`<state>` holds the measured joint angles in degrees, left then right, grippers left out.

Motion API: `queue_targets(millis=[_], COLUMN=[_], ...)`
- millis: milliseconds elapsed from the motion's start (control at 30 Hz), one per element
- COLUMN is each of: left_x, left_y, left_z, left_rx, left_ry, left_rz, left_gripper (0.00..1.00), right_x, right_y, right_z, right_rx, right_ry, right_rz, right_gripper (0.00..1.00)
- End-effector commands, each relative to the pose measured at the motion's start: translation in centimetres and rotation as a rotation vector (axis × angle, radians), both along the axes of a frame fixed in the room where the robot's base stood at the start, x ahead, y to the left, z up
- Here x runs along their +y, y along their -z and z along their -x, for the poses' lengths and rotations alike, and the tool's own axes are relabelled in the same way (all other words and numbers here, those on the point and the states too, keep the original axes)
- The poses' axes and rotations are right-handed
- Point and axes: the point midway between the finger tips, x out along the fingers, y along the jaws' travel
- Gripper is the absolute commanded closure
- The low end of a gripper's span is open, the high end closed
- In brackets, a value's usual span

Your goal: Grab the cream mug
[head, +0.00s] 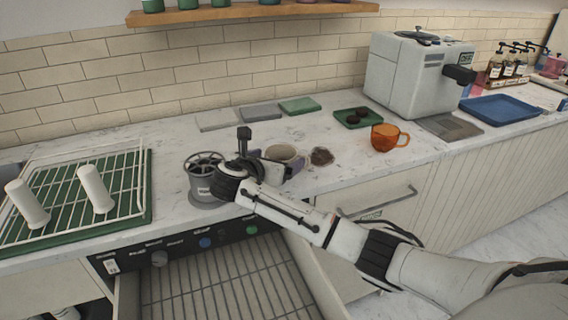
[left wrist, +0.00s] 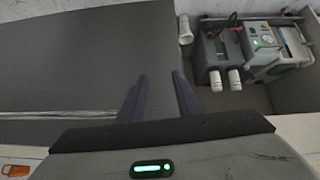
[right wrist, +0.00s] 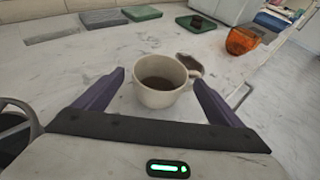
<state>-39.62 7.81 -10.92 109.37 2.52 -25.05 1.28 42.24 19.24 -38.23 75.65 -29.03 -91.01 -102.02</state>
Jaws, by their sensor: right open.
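The cream mug (right wrist: 160,92) stands upright on the marble counter with dark liquid or residue inside. In the head view the mug (head: 284,155) is partly hidden by my right gripper (head: 277,164). In the right wrist view my right gripper (right wrist: 160,95) is open, with one purple finger on each side of the mug; I cannot tell if either touches it. My left gripper (left wrist: 160,97) shows in the left wrist view with its two fingers apart and nothing between them. It is outside the head view.
A brown patch (head: 321,156) lies right of the mug. An orange cup (head: 388,138) stands farther right. A grey cylindrical container (head: 205,185) is close to my right gripper's left. A wire rack (head: 130,180) is at the left. An open drawer (head: 215,285) is below.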

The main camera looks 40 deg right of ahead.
Motion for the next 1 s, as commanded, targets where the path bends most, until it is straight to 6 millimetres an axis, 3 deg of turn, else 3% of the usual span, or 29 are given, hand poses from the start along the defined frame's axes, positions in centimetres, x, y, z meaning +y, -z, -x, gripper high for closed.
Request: queue_targets(millis=[300,600,867,1000], left_x=[0.0,0.0,0.0,0.0], left_y=[-0.2,-0.3,-0.3,-0.1], left_z=[-0.4,-0.6,-0.6,-0.5], left_rx=[-0.007,-0.012,-0.012,-0.01], left_ry=[0.0,0.001,0.0,0.0], left_rz=[0.001,0.001,0.002,0.001], left_gripper=[0.69,0.69,0.69,0.69], right_x=[-0.5,-0.4,-0.4,-0.4], right_y=[0.2,0.2,-0.1,-1.9], right_z=[-0.3,-0.3,-0.3,-0.4], right_rx=[0.0,0.0,-0.003,-0.008], right_ry=[0.0,-0.001,-0.001,-0.001], right_rz=[0.0,-0.001,0.0,-0.001], right_gripper=[0.12,0.63,0.64,0.64])
